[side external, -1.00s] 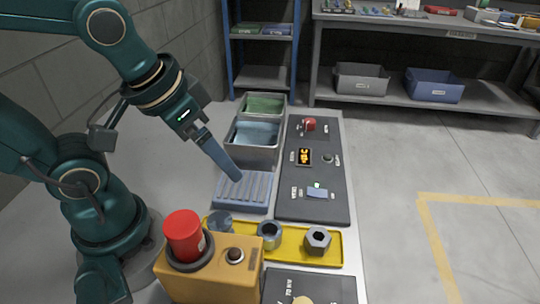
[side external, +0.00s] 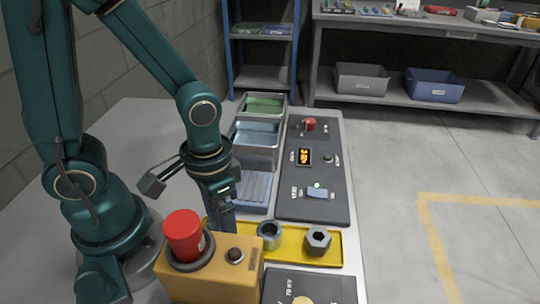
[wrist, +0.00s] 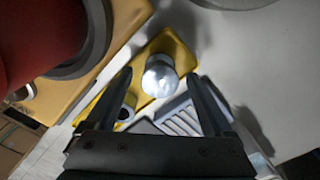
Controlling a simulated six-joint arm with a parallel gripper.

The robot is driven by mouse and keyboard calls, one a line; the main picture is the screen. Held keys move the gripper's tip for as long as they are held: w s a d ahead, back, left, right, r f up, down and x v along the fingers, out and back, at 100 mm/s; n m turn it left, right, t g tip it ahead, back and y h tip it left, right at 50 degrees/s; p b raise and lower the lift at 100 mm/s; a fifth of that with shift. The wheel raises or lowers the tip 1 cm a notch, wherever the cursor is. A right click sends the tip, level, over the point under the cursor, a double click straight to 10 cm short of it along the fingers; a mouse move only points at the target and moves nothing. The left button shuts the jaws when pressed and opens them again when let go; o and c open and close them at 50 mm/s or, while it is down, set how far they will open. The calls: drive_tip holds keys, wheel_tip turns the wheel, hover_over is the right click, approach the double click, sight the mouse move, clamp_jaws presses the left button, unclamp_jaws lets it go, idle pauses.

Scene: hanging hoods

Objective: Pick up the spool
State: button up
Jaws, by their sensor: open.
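A shiny round metal piece, which looks like the spool (wrist: 159,79), stands on the yellow tray (side external: 295,259). In the wrist view it lies between and just beyond my fingertips, seen from above. My gripper (side external: 226,222) is open and points down over the left end of the tray. In the side view the gripper and the orange box hide most of the spool. I cannot tell whether the fingers touch it.
A grey bushing (side external: 262,239) and a hex nut (side external: 312,246) stand on the same tray. An orange box (side external: 210,275) with a red button (side external: 184,237) stands close in front. A ribbed blue-grey rack (side external: 258,187) and metal bins (side external: 258,150) lie behind.

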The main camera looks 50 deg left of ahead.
drive_tip(key=shift+f, duration=0.55)
clamp_jaws()
drive_tip(key=shift+r, duration=0.15)
